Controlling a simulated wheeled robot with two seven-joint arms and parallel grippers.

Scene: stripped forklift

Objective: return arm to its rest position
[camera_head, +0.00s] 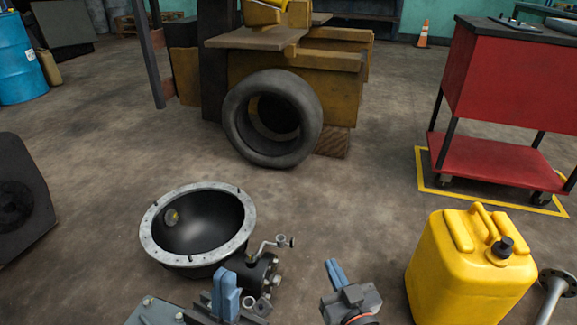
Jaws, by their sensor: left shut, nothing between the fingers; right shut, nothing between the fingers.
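My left gripper (226,292) shows at the bottom centre of the head view, with its blue fingers together and empty. It stands in front of a dark metal part with bolts, below the round bell housing (247,222). My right gripper (335,272) is to its right, with its blue fingers together and nothing between them. It points up and slightly left over the floor, apart from the yellow jerrycan (430,262) on the right. Most of both arms is below the frame.
A tire (240,128) leans against the yellow forklift body (335,85). A red cart (496,85) stands at right inside yellow floor tape. A blue drum (18,65) is at far left, a cone (424,36) at the back. The middle floor is clear.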

